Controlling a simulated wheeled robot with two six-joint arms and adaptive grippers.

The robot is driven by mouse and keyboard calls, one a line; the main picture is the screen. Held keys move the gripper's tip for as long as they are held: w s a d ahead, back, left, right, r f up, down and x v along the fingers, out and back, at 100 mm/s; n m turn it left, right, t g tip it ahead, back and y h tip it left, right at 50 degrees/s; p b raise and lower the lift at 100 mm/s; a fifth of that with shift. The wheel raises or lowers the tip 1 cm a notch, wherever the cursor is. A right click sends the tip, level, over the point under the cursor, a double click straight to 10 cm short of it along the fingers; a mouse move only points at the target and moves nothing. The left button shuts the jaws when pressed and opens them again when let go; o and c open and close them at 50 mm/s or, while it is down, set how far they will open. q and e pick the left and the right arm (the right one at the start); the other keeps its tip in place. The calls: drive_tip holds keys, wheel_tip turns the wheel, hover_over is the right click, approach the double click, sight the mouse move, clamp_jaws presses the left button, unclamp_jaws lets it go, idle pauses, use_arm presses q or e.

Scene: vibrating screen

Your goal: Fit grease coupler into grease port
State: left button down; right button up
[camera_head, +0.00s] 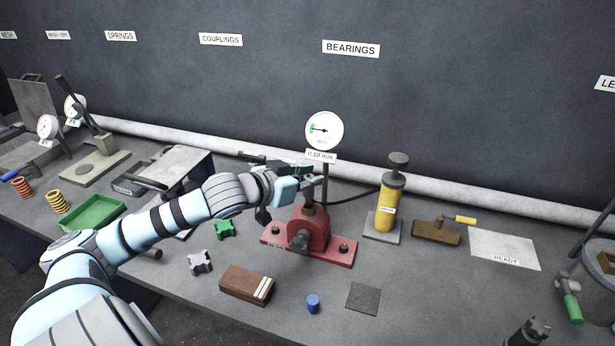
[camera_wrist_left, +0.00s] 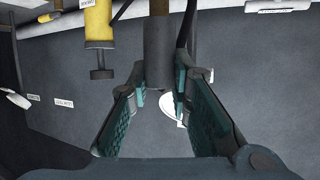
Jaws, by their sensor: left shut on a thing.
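My left gripper (camera_head: 308,182) is shut on the grease coupler, a dark grey-brown upright cylinder. The coupler (camera_head: 309,204) shows below the fingers, over the top of the red bearing housing (camera_head: 313,230). In the left wrist view the coupler (camera_wrist_left: 157,45) stands between the two green-padded fingers of the left gripper (camera_wrist_left: 160,88). A black hose (camera_head: 352,199) runs from beside it to the yellow grease pump (camera_head: 388,196). The grease port is hidden under the coupler, so I cannot tell whether the two are joined.
A dial gauge (camera_head: 324,131) stands behind the housing. A brown block (camera_head: 246,285), a blue cap (camera_head: 313,303) and a dark square pad (camera_head: 363,298) lie in front. A brown brush (camera_head: 436,233) and the READY sheet (camera_head: 505,249) lie right. A green tray (camera_head: 94,213) is left.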

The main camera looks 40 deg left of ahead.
use_arm(q)
drive_tip(key=shift+p, duration=0.45)
idle(0.6)
drive_tip(key=shift+p, duration=0.45)
drive_tip(key=shift+p, duration=0.45)
drive_tip(key=shift+f+b, duration=0.8)
drive_tip(key=shift+f, duration=0.55)
drive_tip(key=c, duration=1.4)
unclamp_jaws()
